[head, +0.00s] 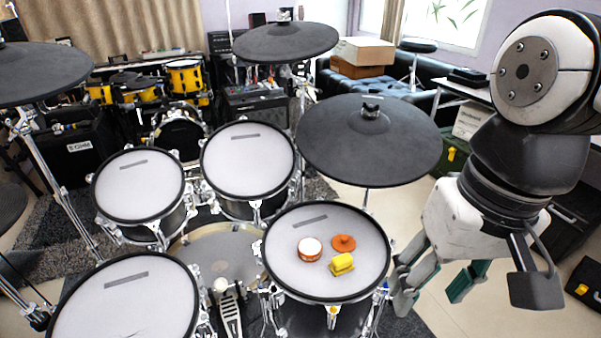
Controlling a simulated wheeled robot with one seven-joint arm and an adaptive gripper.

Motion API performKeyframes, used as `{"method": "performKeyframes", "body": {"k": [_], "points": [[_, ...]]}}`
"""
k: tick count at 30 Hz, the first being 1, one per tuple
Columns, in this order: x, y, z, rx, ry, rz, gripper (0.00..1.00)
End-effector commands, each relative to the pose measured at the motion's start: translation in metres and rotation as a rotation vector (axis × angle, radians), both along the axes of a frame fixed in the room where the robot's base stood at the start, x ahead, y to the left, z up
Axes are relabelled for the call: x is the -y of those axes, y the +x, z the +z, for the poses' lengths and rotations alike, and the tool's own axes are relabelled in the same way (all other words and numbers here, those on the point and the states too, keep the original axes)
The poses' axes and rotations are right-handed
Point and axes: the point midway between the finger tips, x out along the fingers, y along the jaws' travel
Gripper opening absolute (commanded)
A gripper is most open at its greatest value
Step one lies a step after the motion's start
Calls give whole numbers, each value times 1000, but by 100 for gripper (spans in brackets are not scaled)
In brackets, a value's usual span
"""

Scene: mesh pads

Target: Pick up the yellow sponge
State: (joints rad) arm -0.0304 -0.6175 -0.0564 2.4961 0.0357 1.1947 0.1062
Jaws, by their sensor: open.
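The yellow sponge (341,264) is a small yellow block lying on the white mesh pad of the front right drum (291,272). An orange item (343,242) lies just behind it. A small round orange and white item (310,249) sits to its left. My gripper (428,300) hangs pointing down to the right of that drum, apart from the sponge. Its fingers are spread open and I see nothing between them.
Other mesh drums stand behind (248,159) and at the front left (128,305). A black cymbal pad (369,139) spreads above and behind the front right drum, close to my arm. Another cymbal pad (284,41) is farther back. Floor shows at the right.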

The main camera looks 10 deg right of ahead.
Motion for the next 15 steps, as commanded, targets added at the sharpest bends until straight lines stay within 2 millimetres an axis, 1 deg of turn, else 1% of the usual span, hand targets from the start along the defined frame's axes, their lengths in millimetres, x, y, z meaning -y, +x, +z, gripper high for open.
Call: {"method": "performKeyframes", "body": {"k": [1,3,8,9,11,15], "points": [[-3,15,3,-19,25,-40,48],[-7,36,4,-37,58,-108,48],[-14,85,-1,-76,113,-272,48],[-15,97,-4,-86,122,-315,48],[-16,115,-9,-101,133,-381,48],[-18,156,-29,-129,141,-537,48]]}}
